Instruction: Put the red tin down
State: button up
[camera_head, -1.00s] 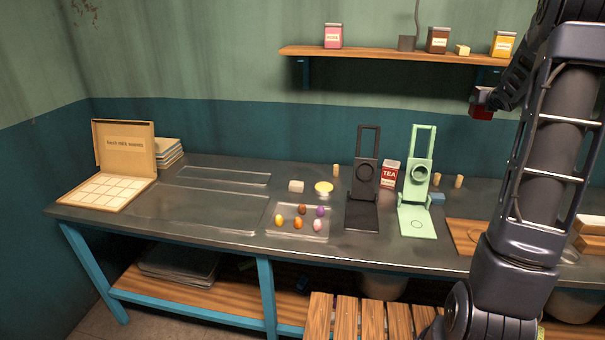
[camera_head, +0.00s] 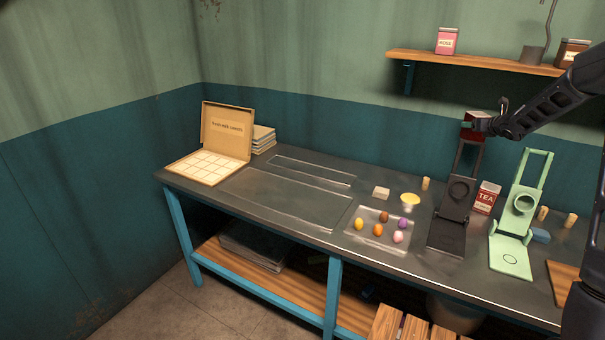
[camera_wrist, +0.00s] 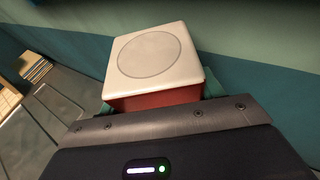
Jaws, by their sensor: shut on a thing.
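A red tin (camera_head: 474,121) is held up in the air near the wall, above the back of the metal worktop (camera_head: 300,206). My gripper (camera_head: 480,124) is shut on it. In the wrist view the tin (camera_wrist: 155,65) shows a pale square end with a round ring on it and a red side below. The gripper's fingers are mostly hidden behind the tin and the gripper body. In the head view the tin is above the dark press (camera_head: 457,205), apart from the worktop. A separate red and white TEA tin (camera_head: 486,198) stands on the worktop.
A green press (camera_head: 516,225), a clear tray (camera_head: 376,240) of colored sweets, a white block (camera_head: 381,193) and a yellow-topped cup (camera_head: 410,200) stand on the worktop. An open sweets box (camera_head: 226,135) is at the left.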

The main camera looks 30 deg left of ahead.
jog(key=s+a+f+n+g+y, duration=0.1)
jog(key=s+a+n+g+y, duration=0.15)
jog(key=a, duration=1.65)
jog(key=s+a+f+n+g+y, duration=0.1)
jog(key=s+a+f+n+g, duration=0.15)
jog(key=s+a, duration=0.8)
jog(key=s+a+f+n+g+y, duration=0.1)
jog(key=s+a+n+g+y, duration=0.2)
jog(key=a, duration=1.4)
jog(key=s+a+f+n+g, duration=0.1)
jog(key=s+a+n+g, duration=0.45)
jog(key=a, duration=0.85)
jog(key=f, duration=0.6)
jog(key=s+f+m+t, duration=0.1)
jog(key=f, duration=0.5)
jog(key=f+m, duration=0.1)
jog(key=f, duration=0.6)
jog(key=shift+s+d+f+t, duration=0.1)
jog(key=shift+s+d+t, duration=0.15)
jog(key=shift+s+t, duration=0.1)
jog(key=shift+f, duration=0.15)
jog(key=o, duration=1.1)
